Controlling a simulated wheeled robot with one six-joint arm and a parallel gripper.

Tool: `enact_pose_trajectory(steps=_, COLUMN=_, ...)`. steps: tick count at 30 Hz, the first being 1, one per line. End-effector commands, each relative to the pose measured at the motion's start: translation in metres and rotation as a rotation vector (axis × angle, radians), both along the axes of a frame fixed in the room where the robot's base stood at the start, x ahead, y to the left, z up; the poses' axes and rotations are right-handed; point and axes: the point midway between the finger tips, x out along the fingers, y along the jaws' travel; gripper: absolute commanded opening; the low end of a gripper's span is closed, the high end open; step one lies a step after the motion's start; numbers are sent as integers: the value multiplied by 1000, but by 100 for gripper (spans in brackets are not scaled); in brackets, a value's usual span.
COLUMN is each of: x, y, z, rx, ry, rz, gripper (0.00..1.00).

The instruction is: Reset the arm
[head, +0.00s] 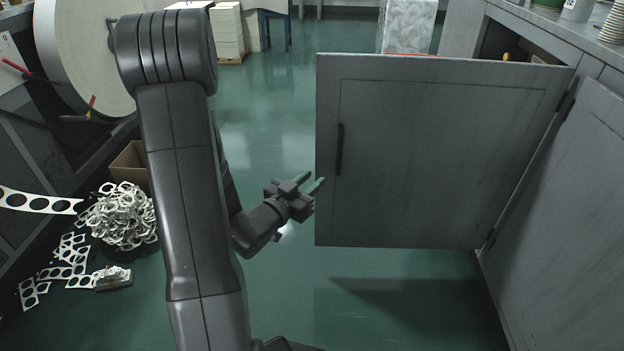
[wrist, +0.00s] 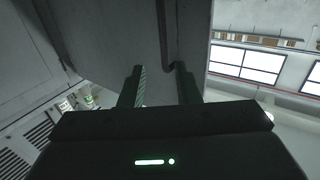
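My gripper (head: 312,182) is at the middle of the head view, close to the free edge of an open grey cabinet door (head: 420,190). Its two green-tipped fingers are apart, with nothing seen between them. In the wrist view my gripper (wrist: 160,88) also shows spread fingers, with the door (wrist: 110,35) and its dark handle (wrist: 163,30) beyond them. The handle (head: 339,149) stands near the door's left edge in the head view. I cannot tell whether a fingertip touches the door.
A heap of white scrap rings (head: 125,217) and punched strips lies on the floor at left, by a cardboard box (head: 131,166). A large white roll (head: 80,50) stands behind. The green floor (head: 265,115) is clear in the middle. Cups stand on the counter (head: 560,37) at upper right.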

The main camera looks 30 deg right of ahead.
Motion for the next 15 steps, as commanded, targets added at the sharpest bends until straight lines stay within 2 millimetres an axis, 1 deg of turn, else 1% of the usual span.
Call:
enact_pose_trajectory(steps=5, x=1, y=-3, z=0, rx=0, ry=-1, rz=-1, gripper=30)
enact_pose_trajectory(steps=8, x=4, y=-10, z=-1, rx=0, ry=-2, rz=-3, gripper=30)
enact_pose_trajectory(steps=11, x=9, y=-23, z=-1, rx=-1, ry=-3, rz=-3, gripper=30)
enact_pose_trajectory(steps=15, x=20, y=-49, z=-2, rx=0, ry=-2, rz=-3, gripper=30)
